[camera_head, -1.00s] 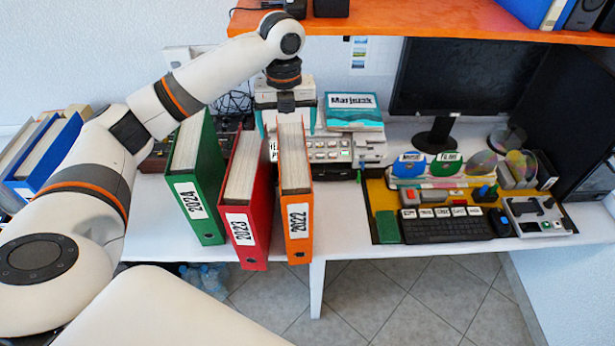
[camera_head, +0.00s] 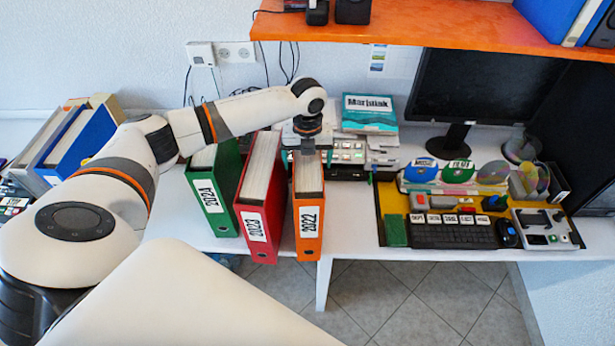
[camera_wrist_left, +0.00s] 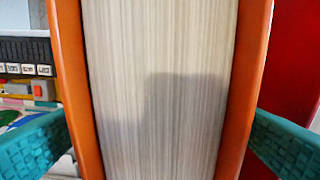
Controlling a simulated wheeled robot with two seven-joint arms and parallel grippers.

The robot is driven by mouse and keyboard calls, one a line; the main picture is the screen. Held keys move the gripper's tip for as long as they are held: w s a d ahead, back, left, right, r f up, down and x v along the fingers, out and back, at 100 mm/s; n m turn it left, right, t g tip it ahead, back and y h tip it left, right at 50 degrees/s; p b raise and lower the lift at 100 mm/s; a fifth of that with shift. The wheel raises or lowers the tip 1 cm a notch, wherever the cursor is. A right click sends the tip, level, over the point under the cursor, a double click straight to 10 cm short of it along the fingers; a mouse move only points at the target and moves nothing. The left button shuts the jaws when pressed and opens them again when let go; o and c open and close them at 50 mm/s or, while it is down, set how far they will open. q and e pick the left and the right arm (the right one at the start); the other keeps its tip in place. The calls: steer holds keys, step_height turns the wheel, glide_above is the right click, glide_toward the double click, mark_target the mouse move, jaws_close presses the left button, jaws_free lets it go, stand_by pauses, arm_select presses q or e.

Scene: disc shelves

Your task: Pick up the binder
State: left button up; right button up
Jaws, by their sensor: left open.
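The orange binder (camera_head: 308,244) labelled 2022 stands upright at the front edge of the white desk. Its orange covers and white pages fill the middle of the left wrist view (camera_wrist_left: 160,50). My left gripper (camera_head: 308,152) is at the top of this binder. In the left wrist view the teal fingers of my left gripper (camera_wrist_left: 160,125) are open, one on each side of the covers. I cannot tell whether they touch. A red binder (camera_head: 257,222) labelled 2023 and a green binder (camera_head: 211,200) labelled 2024 stand to its left. My right gripper is not in view.
The red binder stands close beside the orange one, near one finger. A keyboard (camera_head: 455,235) and disc holders are at the right, below a monitor (camera_head: 470,90). An orange shelf (camera_head: 420,28) hangs above. Blue and grey binders (camera_head: 85,140) stand at the left.

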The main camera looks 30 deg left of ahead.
arm_select(q)
steer(key=shift+f, duration=0.35)
steer(key=shift+c, duration=0.6)
steer(key=c, duration=1.8)
steer(key=shift+r, duration=0.1)
jaws_close()
steer(key=shift+w+r, duration=0.1)
